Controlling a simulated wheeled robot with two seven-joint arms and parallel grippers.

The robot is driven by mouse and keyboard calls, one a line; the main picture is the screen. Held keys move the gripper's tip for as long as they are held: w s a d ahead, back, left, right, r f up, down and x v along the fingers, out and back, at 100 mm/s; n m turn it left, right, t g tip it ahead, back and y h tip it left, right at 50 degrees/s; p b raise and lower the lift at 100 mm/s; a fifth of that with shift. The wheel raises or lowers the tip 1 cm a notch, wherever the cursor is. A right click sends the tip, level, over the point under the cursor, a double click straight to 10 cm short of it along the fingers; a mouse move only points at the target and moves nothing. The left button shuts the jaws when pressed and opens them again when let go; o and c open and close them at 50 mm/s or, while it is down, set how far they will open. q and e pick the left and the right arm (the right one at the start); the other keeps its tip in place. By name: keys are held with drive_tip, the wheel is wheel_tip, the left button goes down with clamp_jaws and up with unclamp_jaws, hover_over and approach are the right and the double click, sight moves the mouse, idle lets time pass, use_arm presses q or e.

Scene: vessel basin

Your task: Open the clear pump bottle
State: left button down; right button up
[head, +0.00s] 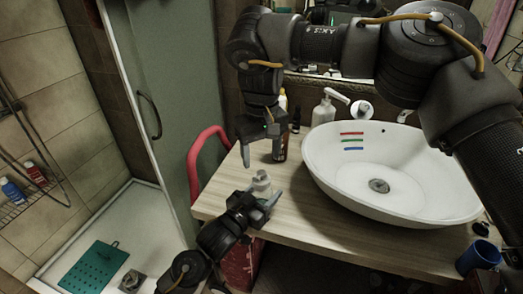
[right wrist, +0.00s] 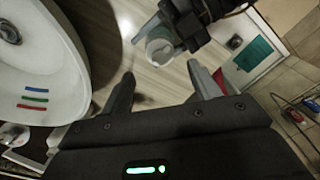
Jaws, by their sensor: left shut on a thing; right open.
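The clear pump bottle (head: 261,183) stands near the left front corner of the wooden counter. My left gripper (head: 262,195) is shut around it from the front. In the right wrist view the bottle (right wrist: 160,48) shows from above as a pale round top between the left gripper's fingers. My right gripper (head: 262,155) is open and points down above the bottle, apart from it. In the right wrist view its fingers (right wrist: 163,88) are spread with nothing between them. The bottle's lower body is mostly hidden by my left gripper.
A white basin (head: 330,178) with coloured stripes fills the right of the counter (head: 295,215). A red chair (head: 193,165) is left of the counter; a blue cup (head: 482,255) is at lower right.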

sight(262, 172)
wheel_tip(262, 172, down, 8)
drive_tip(key=shift+r, duration=0.25)
drive_tip(key=shift+c, duration=0.3)
